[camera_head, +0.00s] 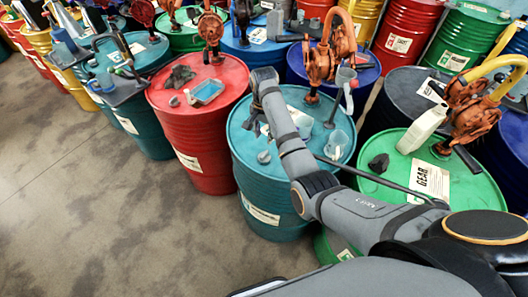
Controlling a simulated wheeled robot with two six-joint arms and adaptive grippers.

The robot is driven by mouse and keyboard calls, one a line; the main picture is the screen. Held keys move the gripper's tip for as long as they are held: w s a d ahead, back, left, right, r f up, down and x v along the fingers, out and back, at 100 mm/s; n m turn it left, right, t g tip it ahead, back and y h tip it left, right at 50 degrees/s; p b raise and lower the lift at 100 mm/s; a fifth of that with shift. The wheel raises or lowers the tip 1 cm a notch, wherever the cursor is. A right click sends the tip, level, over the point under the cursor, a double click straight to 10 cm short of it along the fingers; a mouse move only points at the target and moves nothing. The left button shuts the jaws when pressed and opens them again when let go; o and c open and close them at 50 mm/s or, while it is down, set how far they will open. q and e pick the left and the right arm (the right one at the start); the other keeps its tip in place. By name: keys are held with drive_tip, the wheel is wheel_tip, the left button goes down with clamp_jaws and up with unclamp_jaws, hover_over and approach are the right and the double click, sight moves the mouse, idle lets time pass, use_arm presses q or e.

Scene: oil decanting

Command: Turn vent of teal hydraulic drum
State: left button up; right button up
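A teal drum (268,190) stands in the middle of the head view. On its top are a small grey round piece (264,157) near the front edge, a clear jug (337,145), and an orange pump (322,62) at the back. I cannot tell whether the grey piece is the vent. My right arm reaches in from the lower right and bends down over this drum. My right gripper (253,118) is low over the drum top at its left back, small and dark; its fingers are not clear. Another teal drum (145,125) stands farther left. My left gripper is out of view.
A red drum (200,150) with a blue tray (208,91) and dark rags (179,77) stands to the left. A green drum (470,190) with a white bottle (423,129) and a pump stands to the right. More drums crowd behind. Open floor (90,210) lies at the lower left.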

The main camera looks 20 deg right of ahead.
sight(264, 154)
wheel_tip(264, 154, down, 10)
drive_tip(key=shift+f+p, duration=0.2)
drive_tip(key=shift+p, duration=0.65)
drive_tip(key=shift+s, duration=0.1)
clamp_jaws()
